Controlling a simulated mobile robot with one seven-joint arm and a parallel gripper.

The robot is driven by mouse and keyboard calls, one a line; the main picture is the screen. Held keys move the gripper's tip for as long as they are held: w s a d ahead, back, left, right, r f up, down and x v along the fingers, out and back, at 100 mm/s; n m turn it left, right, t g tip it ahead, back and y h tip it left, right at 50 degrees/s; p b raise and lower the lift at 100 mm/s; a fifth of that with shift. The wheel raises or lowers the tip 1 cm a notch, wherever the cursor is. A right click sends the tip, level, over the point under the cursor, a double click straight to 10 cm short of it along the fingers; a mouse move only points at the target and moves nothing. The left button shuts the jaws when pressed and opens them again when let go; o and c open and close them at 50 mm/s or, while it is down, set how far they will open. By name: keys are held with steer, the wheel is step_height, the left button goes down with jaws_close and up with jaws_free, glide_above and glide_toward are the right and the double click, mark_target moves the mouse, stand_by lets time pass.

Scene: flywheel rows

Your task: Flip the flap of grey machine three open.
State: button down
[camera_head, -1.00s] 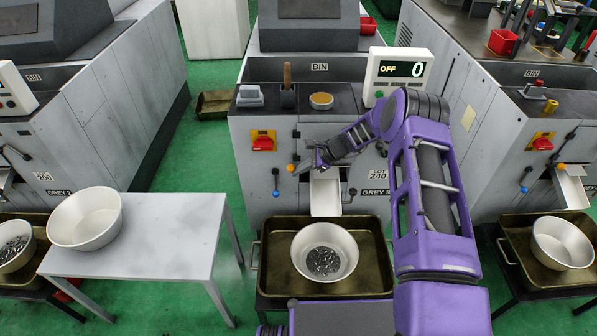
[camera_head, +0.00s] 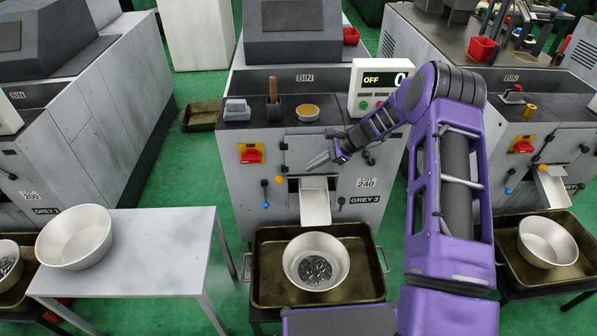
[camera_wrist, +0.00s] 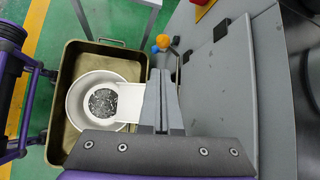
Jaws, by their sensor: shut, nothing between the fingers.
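Grey machine three (camera_head: 228,165), with its GREY 3 label (camera_head: 365,200), stands in the middle of the head view. A white chute flap (camera_head: 315,207) slopes out of its front toward a white bowl (camera_head: 290,262) holding metal parts. An orange knob (camera_head: 279,180) sits left of the chute's top; it also shows in the wrist view (camera_wrist: 162,41). My gripper (camera_head: 310,165) is shut and empty, its fingers pointing left above the chute's top and right of the knob. In the wrist view, my fingers (camera_wrist: 160,75) hide part of the chute (camera_wrist: 120,113) and stop short of the knob.
The bowl stands in a brown tray (camera_head: 262,296) below the chute. A blue-tipped lever (camera_head: 265,205) hangs left of the knob, below a red switch (camera_head: 250,154). A white table (camera_head: 165,250) with an empty bowl (camera_head: 75,240) stands at left.

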steer(key=v, duration=0.5)
steer(key=shift+d, duration=0.1)
stand_by(0.3)
